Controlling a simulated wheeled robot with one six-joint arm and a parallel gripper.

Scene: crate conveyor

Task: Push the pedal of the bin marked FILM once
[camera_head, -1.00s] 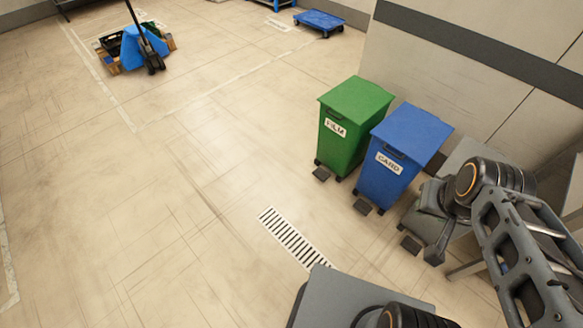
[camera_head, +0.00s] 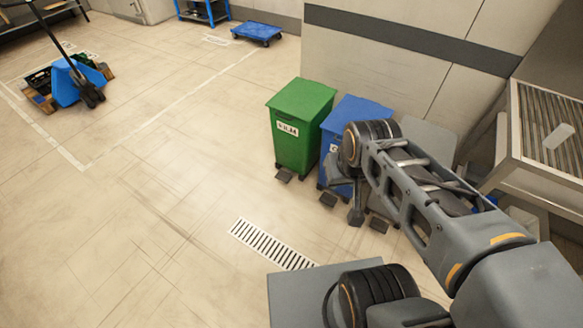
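The green bin marked FILM (camera_head: 298,137) stands on the floor near the wall, lid shut, its white label facing me. Its dark pedal (camera_head: 284,176) sticks out at the foot of its front. The blue bin (camera_head: 357,113) beside it is partly covered by my arm, and its label is mostly hidden. My gripper (camera_head: 356,217) hangs low, pointing down, in front of the blue bin and right of its pedal (camera_head: 328,199). It is clear of the FILM pedal, to its right. It looks small and dark, so I cannot tell whether it is open or shut.
A grey bin (camera_head: 430,136) stands right of the blue one, with another pedal (camera_head: 378,224). A roller conveyor (camera_head: 545,130) is at the right. A floor drain (camera_head: 270,245) lies in front. A pallet jack (camera_head: 75,80) and blue dolly (camera_head: 258,33) stand farther off.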

